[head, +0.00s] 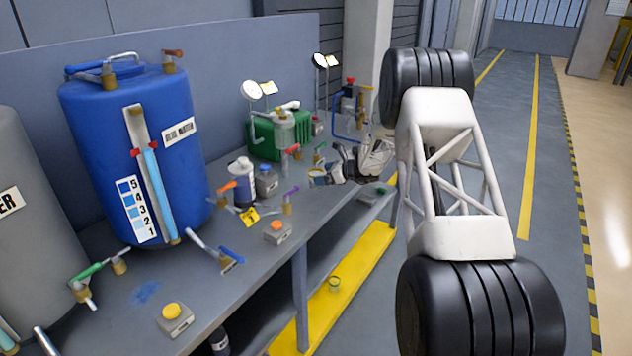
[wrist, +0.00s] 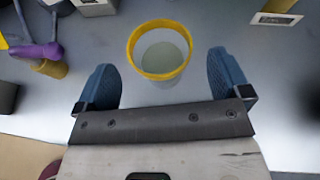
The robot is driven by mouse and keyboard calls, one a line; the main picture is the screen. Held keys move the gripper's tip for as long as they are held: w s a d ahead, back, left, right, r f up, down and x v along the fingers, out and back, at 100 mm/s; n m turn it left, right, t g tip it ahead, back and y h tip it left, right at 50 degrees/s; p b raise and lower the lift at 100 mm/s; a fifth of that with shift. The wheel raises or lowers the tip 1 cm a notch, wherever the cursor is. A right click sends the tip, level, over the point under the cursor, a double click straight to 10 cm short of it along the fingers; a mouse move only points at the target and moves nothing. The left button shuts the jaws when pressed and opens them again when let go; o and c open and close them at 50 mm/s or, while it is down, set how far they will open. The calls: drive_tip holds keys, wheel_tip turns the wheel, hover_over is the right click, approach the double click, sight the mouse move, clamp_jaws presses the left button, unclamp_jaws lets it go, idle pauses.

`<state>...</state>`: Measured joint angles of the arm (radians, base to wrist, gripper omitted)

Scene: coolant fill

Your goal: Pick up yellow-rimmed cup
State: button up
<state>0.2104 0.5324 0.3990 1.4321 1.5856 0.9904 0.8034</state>
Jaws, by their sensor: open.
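The yellow-rimmed cup (wrist: 160,76) shows in the wrist view from above, upright on the grey bench, with a pale, translucent inside. My gripper (wrist: 161,60) is open, with one blue finger on each side of the cup and a visible gap to it on both sides. In the head view the cup (head: 318,177) stands on the bench, partly hidden beside my gripper (head: 335,168). How high the fingertips are against the rim is hard to tell.
A purple-handled brass valve (wrist: 45,58) stands left of the cup; it also shows in the head view (head: 288,198). A labelled block (wrist: 277,12) is at the upper right.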

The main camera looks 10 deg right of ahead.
sight(316, 172)
drive_tip(key=shift+x, duration=2.2)
drive_tip(key=c, duration=1.1)
drive_tip(key=shift+r, duration=0.1)
drive_tip(key=shift+r, duration=1.4)
drive_tip(key=shift+s+r, duration=0.2)
drive_tip(key=shift+r, duration=0.1)
drive_tip(key=s+r, duration=0.1)
drive_tip(key=s, duration=1.4)
drive_tip(key=shift+s+a, duration=0.25)
drive_tip(key=shift+s, duration=0.05)
drive_tip(key=shift+r, duration=0.15)
